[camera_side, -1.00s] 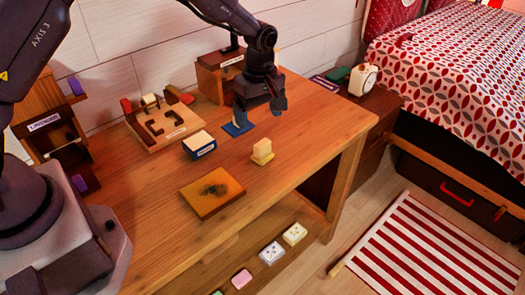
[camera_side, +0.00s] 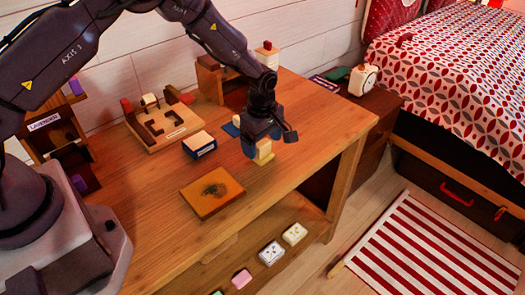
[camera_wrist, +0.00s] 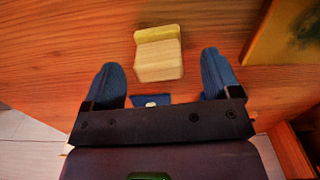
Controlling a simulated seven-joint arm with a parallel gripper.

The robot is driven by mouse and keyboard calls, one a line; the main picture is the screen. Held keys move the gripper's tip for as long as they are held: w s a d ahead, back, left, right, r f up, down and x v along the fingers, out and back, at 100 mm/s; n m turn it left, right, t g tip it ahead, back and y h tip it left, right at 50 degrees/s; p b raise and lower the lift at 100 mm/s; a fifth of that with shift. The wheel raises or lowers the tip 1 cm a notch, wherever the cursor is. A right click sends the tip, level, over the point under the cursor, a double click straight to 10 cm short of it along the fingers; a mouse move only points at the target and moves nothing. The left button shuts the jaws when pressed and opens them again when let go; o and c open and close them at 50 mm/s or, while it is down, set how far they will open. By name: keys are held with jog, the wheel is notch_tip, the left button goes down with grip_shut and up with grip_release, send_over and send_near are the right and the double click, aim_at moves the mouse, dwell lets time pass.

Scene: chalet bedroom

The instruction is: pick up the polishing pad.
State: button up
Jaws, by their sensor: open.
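A small block with a pale wood upper part and a yellow base, which I take as the polishing pad (camera_side: 264,154), stands on the wooden table (camera_side: 158,205). It shows in the wrist view (camera_wrist: 159,57), upright and whole, between and slightly beyond the blue fingertips. My gripper (camera_side: 262,143) is low over the pad in the side view, hiding part of it. In the wrist view my gripper (camera_wrist: 162,66) is open, with a finger on each side of the pad and visible gaps. Nothing is held.
An amber board with a dark smudge (camera_side: 212,195) lies front left of the pad. A blue labelled box (camera_side: 199,145) is to the left. A wooden tray (camera_side: 160,125) and a brown box (camera_side: 210,80) stand behind. The table's right edge is clear.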

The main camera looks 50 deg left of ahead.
aim_at(263, 143)
jog(key=shift+w+f, duration=0.1)
jog(key=shift+f, duration=1.4)
jog(key=c, duration=1)
jog(key=shift+r, duration=0.1)
jog(key=shift+r, duration=0.45)
notch_tip(263, 143, up, 3)
jog(key=shift+f, duration=0.15)
jog(key=s+r, duration=0.3)
jog(key=s, duration=0.1)
jog(key=s+r, duration=0.3)
jog(key=s, duration=0.2)
jog(key=s+a+r, duration=0.1)
jog(key=s+r, duration=0.2)
jog(key=s, duration=0.2)
jog(key=shift+r, duration=0.15)
